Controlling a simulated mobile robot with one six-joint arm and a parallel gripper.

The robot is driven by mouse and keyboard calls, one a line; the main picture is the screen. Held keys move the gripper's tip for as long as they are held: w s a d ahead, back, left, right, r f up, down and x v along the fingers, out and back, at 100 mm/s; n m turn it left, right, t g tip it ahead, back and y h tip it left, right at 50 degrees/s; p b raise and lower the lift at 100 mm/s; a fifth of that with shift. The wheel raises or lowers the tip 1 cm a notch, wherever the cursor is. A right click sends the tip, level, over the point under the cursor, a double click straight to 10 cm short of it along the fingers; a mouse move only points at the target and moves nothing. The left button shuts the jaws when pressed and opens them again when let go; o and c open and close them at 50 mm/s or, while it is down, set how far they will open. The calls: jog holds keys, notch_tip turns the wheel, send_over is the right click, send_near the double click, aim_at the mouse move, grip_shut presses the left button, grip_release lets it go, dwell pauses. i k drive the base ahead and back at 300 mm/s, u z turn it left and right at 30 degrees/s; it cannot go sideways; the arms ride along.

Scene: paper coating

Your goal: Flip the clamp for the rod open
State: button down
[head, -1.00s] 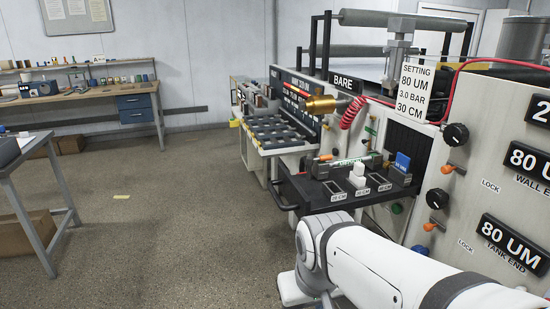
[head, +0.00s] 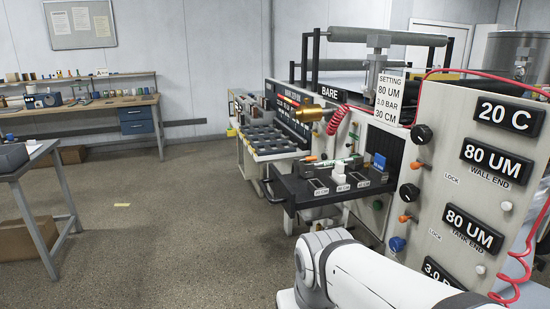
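No rod clamp can be made out for certain at this distance. A dark tray (head: 290,198) juts from the coating machine's side. It has labelled slots, a white upright piece (head: 340,171) and a blue tag (head: 379,162). A thin bar-like item lies along the tray's back, too small to tell in detail. My white arm (head: 350,272) reaches in at the bottom, in front of the machine and below the tray. My gripper is not in view.
A setting sign (head: 388,98) reads 80 UM, 3.0 BAR, 30 CM. A workbench (head: 85,108) stands at the back left and a grey table (head: 45,160) at the left.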

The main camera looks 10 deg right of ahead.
aim_at(297, 160)
jog(key=u, duration=0.05)
jog(key=k, duration=0.2)
jog(key=z, duration=0.4)
jog(key=i, duration=1.3)
jog(key=u, duration=0.4)
